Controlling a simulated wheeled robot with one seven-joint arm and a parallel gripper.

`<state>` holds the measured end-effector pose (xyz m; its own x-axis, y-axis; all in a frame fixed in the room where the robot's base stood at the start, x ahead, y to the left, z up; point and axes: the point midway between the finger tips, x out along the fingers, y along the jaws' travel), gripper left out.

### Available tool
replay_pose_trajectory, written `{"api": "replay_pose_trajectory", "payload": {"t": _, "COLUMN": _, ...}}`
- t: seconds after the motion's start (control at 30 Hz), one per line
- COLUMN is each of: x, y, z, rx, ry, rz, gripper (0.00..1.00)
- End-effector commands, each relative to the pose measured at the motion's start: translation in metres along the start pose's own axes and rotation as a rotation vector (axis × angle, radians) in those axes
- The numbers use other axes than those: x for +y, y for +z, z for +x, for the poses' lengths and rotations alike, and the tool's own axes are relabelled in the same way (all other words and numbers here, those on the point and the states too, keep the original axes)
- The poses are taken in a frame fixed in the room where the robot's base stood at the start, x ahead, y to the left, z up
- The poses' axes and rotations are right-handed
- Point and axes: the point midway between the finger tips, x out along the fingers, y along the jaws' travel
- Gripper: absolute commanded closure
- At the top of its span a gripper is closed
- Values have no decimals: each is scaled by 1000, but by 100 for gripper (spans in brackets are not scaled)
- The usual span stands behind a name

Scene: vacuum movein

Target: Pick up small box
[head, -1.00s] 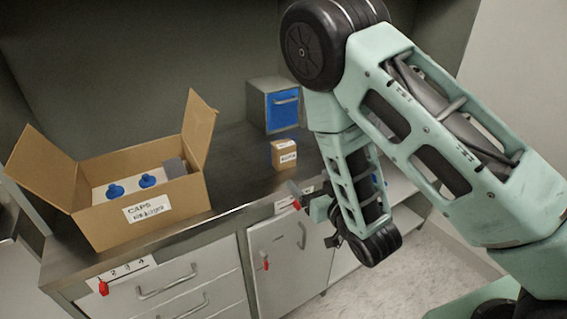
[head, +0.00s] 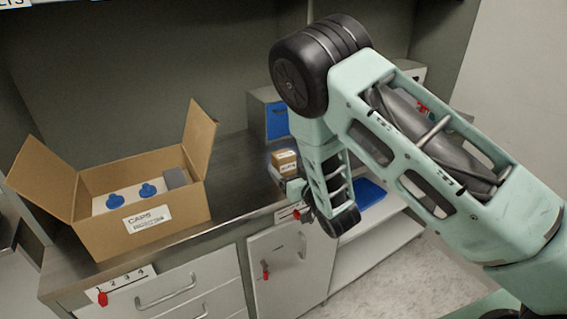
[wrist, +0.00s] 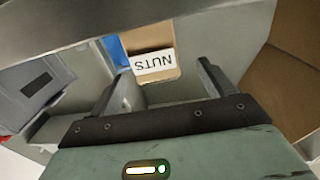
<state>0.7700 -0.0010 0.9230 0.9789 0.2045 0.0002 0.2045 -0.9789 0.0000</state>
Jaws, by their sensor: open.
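The small box (head: 284,160) is a brown carton with a white label. It stands on the dark counter (head: 236,185), in front of the blue-fronted cabinet. In the wrist view the small box (wrist: 153,62) shows its label "NUTS" upside down, ahead of the jaws and roughly between them. My gripper (wrist: 165,85) is open and empty, with one finger on each side. In the head view my gripper (head: 292,188) is at the counter's front edge, just in front of the box, and it hides the box's lower part. I cannot tell whether it touches the box.
A large open carton (head: 140,220) labelled "CAPS" stands on the counter to the left, with blue knobs inside. The blue-fronted cabinet (head: 277,122) stands behind the small box. Drawers (head: 170,285) and a door with red tags lie below the counter edge.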

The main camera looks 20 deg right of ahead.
Motion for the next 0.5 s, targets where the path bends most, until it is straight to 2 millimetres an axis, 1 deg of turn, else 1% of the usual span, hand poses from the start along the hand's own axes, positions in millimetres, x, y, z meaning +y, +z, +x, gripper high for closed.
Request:
{"api": "replay_pose_trajectory", "payload": {"t": 0.13, "x": 2, "y": 0, "z": 14, "rx": 0, "ry": -1, "rz": -2, "gripper": 18}}
{"api": "replay_pose_trajectory", "payload": {"t": 0.33, "x": 5, "y": 3, "z": 43, "rx": 1, "ry": -1, "rz": 0, "gripper": 18}}
{"api": "replay_pose_trajectory", "payload": {"t": 0.4, "x": 5, "y": 4, "z": 48, "rx": 0, "ry": -1, "rz": -1, "gripper": 18}}
{"api": "replay_pose_trajectory", "payload": {"t": 0.5, "x": 5, "y": 5, "z": 52, "rx": -1, "ry": 0, "rz": 0, "gripper": 18}}
